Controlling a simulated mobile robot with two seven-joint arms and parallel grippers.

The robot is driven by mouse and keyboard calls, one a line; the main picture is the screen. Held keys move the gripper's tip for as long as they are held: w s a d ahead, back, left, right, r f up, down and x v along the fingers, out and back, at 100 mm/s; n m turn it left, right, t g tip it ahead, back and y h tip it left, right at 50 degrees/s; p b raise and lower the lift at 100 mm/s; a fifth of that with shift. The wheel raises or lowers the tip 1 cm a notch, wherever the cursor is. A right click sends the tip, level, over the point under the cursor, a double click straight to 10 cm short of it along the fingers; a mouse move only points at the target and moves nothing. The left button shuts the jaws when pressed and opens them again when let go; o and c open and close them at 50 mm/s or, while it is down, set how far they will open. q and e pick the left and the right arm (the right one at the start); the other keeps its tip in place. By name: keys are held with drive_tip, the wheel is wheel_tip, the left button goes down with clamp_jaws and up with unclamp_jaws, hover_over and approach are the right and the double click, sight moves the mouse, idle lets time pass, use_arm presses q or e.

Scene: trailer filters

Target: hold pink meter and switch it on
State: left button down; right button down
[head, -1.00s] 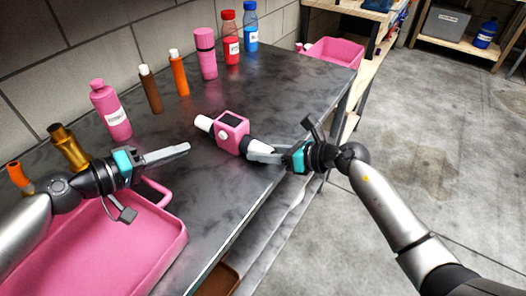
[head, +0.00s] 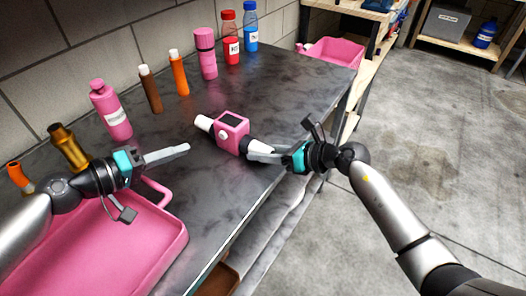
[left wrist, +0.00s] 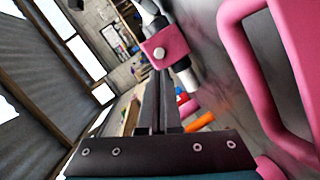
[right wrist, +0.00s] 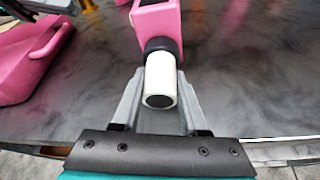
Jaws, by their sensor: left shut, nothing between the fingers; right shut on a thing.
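The pink meter (head: 232,140) has a dark screen, a round white button (head: 223,134) and white pipe ends. It is at the middle of the dark table, held by my right gripper (head: 254,152). In the right wrist view the fingers are on either side of its white pipe end (right wrist: 160,84). My left gripper (head: 187,149) is shut and empty, to the left of the meter and apart from it. In the left wrist view the meter (left wrist: 168,42) and its button (left wrist: 159,53) show just beyond the shut fingertips (left wrist: 160,72).
A pink tray (head: 120,250) with a handle lies at the front left, beneath my left arm. Several bottles, including a pink one (head: 112,112), an orange one (head: 180,78) and a red one (head: 230,45), line the wall. A pink bin (head: 335,52) stands beyond the table's far end.

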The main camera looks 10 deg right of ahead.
sight(223, 135)
idle(0.6)
